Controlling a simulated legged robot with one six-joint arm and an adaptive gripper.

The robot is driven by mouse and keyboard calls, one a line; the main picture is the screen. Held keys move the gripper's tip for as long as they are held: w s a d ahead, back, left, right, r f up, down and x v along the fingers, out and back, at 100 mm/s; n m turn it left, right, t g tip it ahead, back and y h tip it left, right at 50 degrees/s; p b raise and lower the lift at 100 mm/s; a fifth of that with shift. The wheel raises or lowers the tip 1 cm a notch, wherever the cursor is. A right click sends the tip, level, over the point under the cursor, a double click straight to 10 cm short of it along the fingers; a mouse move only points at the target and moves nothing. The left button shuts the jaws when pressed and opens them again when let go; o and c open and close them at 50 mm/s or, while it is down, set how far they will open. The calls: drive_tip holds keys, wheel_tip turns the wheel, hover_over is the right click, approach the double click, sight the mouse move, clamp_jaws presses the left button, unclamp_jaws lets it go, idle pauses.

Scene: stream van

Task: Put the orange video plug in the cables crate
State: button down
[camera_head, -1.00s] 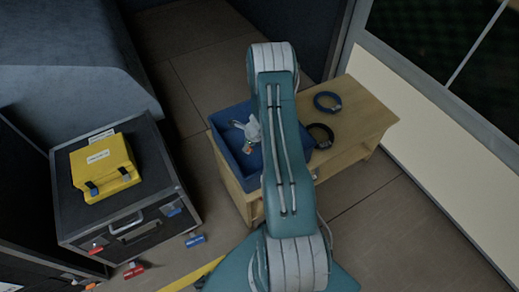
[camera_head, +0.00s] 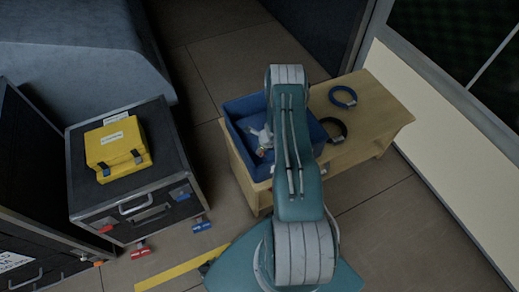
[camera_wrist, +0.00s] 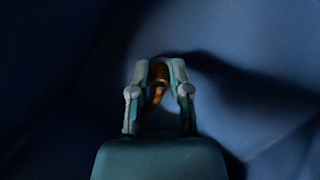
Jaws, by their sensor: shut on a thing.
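The blue crate (camera_head: 237,105) stands on the wooden bench, partly hidden behind my arm. My gripper (camera_head: 264,152) is inside the crate's opening in the head view, low between its walls. In the wrist view my gripper (camera_wrist: 159,68) is shut on the orange plug (camera_wrist: 155,84), which shows as an orange-brown curved shape between the fingers. Blue crate surfaces surround it there. The wrist view is dark, so I cannot tell whether the plug touches the crate floor.
The wooden bench (camera_head: 375,118) carries a blue cable ring (camera_head: 343,97) and a black cable ring (camera_head: 342,129) right of the crate. A black case (camera_head: 88,185) with a yellow box (camera_head: 118,147) stands at left.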

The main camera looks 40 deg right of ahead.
drive_tip(key=c, duration=0.6)
unclamp_jaws()
